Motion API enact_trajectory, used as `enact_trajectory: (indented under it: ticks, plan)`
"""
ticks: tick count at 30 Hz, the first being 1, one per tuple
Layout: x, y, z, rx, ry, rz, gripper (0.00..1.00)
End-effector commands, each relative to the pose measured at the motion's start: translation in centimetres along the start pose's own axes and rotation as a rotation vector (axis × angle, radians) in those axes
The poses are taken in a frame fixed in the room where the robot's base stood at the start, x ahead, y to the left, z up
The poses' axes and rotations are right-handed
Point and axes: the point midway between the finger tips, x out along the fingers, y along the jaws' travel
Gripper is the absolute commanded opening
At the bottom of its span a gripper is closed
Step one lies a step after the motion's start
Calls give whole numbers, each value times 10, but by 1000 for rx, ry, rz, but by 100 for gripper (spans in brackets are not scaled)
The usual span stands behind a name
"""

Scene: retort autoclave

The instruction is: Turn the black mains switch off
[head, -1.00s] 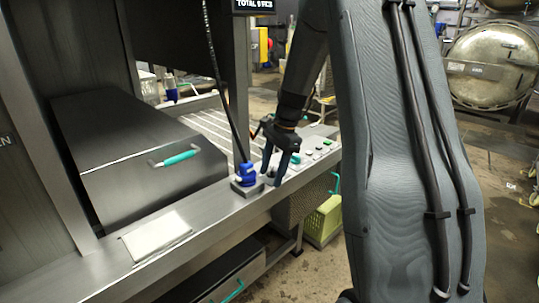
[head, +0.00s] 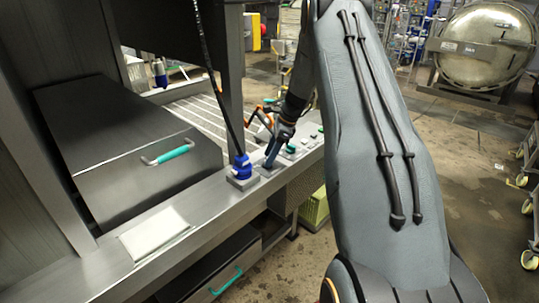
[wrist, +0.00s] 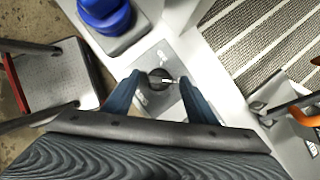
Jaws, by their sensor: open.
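The black mains switch (wrist: 158,80) is a round knob with a pale pointer line, on a square grey plate (wrist: 150,106) in the wrist view. My gripper (wrist: 160,88) is open, with one blue-grey finger on each side of the knob. I cannot tell whether the fingers touch it. In the head view my gripper (head: 271,160) is low over the ledge, and its fingers and arm hide the switch there.
A blue plug connector (head: 241,168) with a black cable stands on the ledge close to the left of my gripper; it also shows in the wrist view (wrist: 106,14). Green and dark buttons (head: 305,145) lie on the panel beyond. A slatted conveyor (head: 205,113) runs behind.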

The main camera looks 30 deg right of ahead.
Motion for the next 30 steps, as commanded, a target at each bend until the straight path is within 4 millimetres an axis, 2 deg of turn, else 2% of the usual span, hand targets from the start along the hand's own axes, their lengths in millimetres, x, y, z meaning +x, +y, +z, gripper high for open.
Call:
enact_trajectory:
  ticks: [11, 18, 30]
  plan:
    - [6, 0, 0, -1, 0, 0, 50]
    - [6, 0, 0, -1, 0, 0, 10]
    - [7, -2, 0, -73, 1, 29, 10]
